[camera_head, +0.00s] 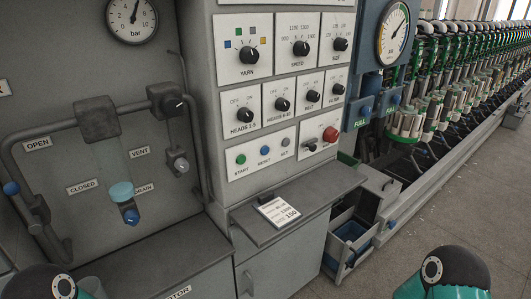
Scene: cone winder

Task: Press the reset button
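The reset button (265,152) is a small blue round button on a white plate low on the grey control panel, above the label RESET. A green start button (241,159) is to its left and a small grey button (285,142) is to its right. Nothing covers the reset button. Teal and black parts of my two arms show at the bottom left and bottom right corners, well apart from the panel. Neither gripper's fingers show.
A grey shelf (330,185) with a printed card (278,212) juts out below the buttons. A red knob (330,134) and several black selector knobs are nearby. Pipes and a gauge (132,17) are at left. An open drawer (352,236) stands at lower right; grey floor is clear beyond.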

